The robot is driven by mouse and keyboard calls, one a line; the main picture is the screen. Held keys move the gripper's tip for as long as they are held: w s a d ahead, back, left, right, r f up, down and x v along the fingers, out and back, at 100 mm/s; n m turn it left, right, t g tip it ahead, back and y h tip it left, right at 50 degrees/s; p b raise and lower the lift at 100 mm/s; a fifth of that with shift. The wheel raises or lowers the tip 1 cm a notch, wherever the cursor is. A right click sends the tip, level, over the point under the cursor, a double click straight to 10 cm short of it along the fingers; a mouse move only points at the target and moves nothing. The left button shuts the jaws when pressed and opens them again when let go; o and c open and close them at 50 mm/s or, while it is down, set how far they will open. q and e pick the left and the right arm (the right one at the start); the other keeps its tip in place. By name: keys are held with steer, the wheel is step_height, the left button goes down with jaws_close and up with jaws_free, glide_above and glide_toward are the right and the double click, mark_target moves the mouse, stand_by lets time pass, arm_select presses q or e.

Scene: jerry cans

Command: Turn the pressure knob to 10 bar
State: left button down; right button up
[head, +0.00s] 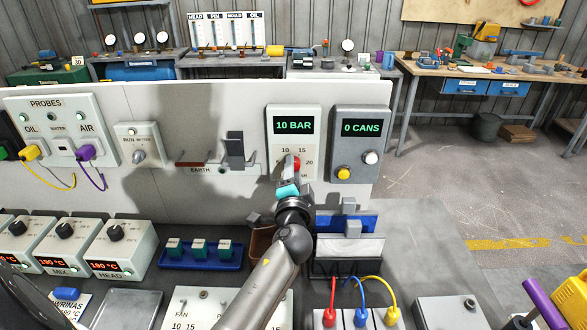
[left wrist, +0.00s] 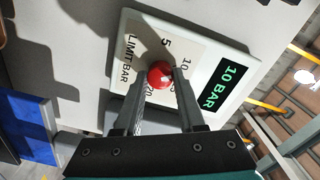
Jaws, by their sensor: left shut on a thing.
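The red pressure knob (head: 296,163) sits on the light panel under a green readout (head: 293,125) that reads 10 BAR. A printed scale with 10, 15 and 20 surrounds the knob. My left gripper (head: 291,178) reaches up to the panel and covers the lower part of the knob and scale. In the left wrist view, its two grey fingers (left wrist: 158,80) are shut on the red knob (left wrist: 160,73), one on each side. The readout (left wrist: 219,86) shows 10 BAR there too. My right gripper is not in view.
A grey box (head: 359,145) reading 0 CANS, with a white and a yellow button, is just right of the pressure panel. A grey lever (head: 235,150) sticks out to the left. Below are a blue-and-grey holder (head: 347,247) and red, blue and yellow cables.

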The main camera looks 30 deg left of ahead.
arm_select(q)
steer(key=shift+r+m, duration=0.1)
steer(key=shift+m, duration=0.4)
steer(key=c, duration=0.5)
jaws_free()
steer(key=shift+s, duration=0.1)
steer(key=b+v, duration=0.2)
steer(key=v, duration=1.3)
